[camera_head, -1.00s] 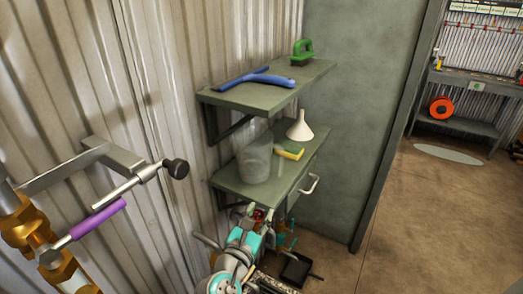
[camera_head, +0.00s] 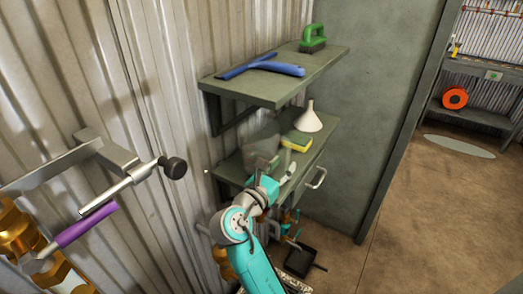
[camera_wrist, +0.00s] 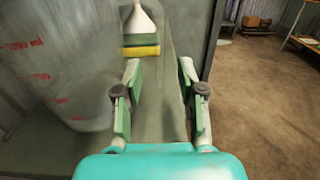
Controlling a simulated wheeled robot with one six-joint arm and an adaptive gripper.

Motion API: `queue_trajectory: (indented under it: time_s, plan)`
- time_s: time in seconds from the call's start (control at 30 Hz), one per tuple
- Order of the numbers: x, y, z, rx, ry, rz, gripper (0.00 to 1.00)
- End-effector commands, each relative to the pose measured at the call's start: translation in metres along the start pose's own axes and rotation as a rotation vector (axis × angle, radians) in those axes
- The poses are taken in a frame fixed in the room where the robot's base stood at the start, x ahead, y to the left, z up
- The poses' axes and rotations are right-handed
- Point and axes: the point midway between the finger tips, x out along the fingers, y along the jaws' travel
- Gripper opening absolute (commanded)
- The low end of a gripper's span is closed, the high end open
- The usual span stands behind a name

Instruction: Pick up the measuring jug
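The measuring jug (camera_head: 262,146) is a clear, greyish vessel on the lower shelf, partly hidden behind my arm in the head view. In the wrist view the jug (camera_wrist: 62,62) is large and close at the left, with red volume marks. My gripper (camera_wrist: 158,72) is open with nothing between its fingers. The jug stands to the left of the left finger, outside the gap. In the head view my gripper (camera_head: 277,170) is at the front of the lower shelf, beside the jug; its fingertips are hard to make out there.
The upper shelf (camera_head: 245,92) above holds a blue squeegee (camera_head: 262,68) and a green brush (camera_head: 313,38).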

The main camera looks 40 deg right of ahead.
Motion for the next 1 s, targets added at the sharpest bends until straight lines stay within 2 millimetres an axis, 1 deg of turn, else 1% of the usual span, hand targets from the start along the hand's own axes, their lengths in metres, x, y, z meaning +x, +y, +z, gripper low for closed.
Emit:
queue_trajectory:
  time_s: [0.03,0.1,0.23,0.33,0.53,0.57,0.6,0.67,0.7,1.0]
  plan:
    - [0.009,-0.001,0.0,0.0,0.001,-0.004,0.4]
    - [0.019,-0.001,0.0,0.0,-0.001,-0.004,0.4]
    - [0.032,-0.001,0.0,0.0,0.0,-0.002,0.4]
    - [0.036,0.0,0.0,0.0,0.0,-0.001,0.4]
    - [0.036,0.0,0.0,0.0,0.0,0.0,0.4]
    - [0.036,0.0,0.0,0.0,0.0,0.0,0.35]
    - [0.036,0.0,0.0,0.0,0.0,0.0,0.25]
    - [0.036,0.0,0.0,0.0,0.0,0.0,0.1]
    - [0.036,0.0,0.0,0.0,0.0,0.0,0.0]
    - [0.036,0.0,0.0,0.001,-0.001,0.0,0.0]
